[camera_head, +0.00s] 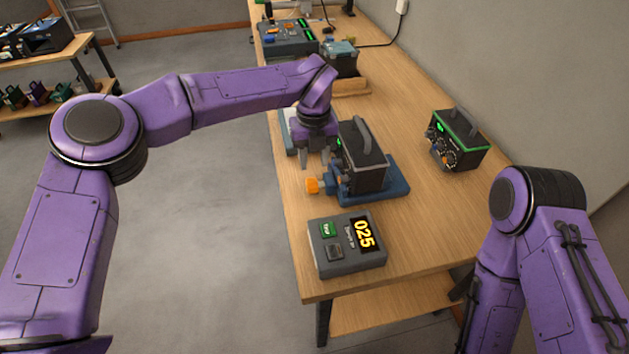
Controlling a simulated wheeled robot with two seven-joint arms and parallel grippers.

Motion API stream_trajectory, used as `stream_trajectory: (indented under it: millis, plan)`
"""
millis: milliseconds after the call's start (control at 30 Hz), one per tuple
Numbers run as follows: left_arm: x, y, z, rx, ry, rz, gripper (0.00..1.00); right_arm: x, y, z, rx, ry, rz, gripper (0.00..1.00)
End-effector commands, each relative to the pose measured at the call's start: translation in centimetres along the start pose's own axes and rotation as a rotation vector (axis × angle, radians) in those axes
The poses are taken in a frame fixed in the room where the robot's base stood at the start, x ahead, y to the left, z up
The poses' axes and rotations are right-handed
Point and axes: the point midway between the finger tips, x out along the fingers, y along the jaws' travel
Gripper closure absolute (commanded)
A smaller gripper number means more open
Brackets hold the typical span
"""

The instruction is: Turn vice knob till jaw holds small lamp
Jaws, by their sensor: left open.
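A vice with a blue base (398,190) stands on the bench, and its orange knob (313,186) points to the left. A dark box with a carry handle (364,163) sits upright on the blue base. I cannot tell whether this box is the small lamp, and no other lamp is clear. The jaw contact is too small to make out. My left gripper (314,162) points down with its fingers apart and empty, just above and behind the orange knob, apart from it. My right arm shows at the right, but its gripper is out of view.
A grey box with a yellow 025 display (362,234) and a green button stands at the bench's near end. A green-trimmed device with dials (459,141) stands to the right. More devices (289,38) stand at the far end.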

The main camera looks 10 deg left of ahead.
Motion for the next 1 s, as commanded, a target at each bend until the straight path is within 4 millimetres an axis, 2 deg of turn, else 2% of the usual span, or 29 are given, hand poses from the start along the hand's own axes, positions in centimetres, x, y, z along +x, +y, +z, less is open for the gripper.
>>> stream_trajectory:
  millis: [200, 400, 733, 800, 867, 1000]
  plan:
    - [4.6, 0.2, 0.0, -0.002, 0.004, 0.003, 0.60, -1.8, 0.2, -0.7, 0.000, 0.000, 0.000, 0.57]
    - [7.8, 0.1, -0.1, 0.000, 0.002, 0.002, 0.60, -2.5, 0.2, -1.0, 0.000, 0.000, 0.000, 0.57]
    - [8.6, -0.1, 0.0, 0.002, 0.000, 0.001, 0.60, -2.5, 0.2, -1.0, 0.000, 0.000, 0.000, 0.57]
    - [8.6, -0.1, 0.0, 0.002, 0.000, 0.001, 0.82, -2.5, 0.2, -1.0, 0.000, 0.000, 0.000, 0.57]
    - [8.6, -0.1, 0.0, 0.002, 0.000, 0.001, 1.00, -2.4, 0.2, -1.0, 0.000, 0.000, 0.000, 0.57]
    - [8.6, -0.1, -0.1, 0.002, 0.000, 0.001, 1.00, -2.4, 0.2, -1.0, 0.000, 0.000, 0.000, 0.57]
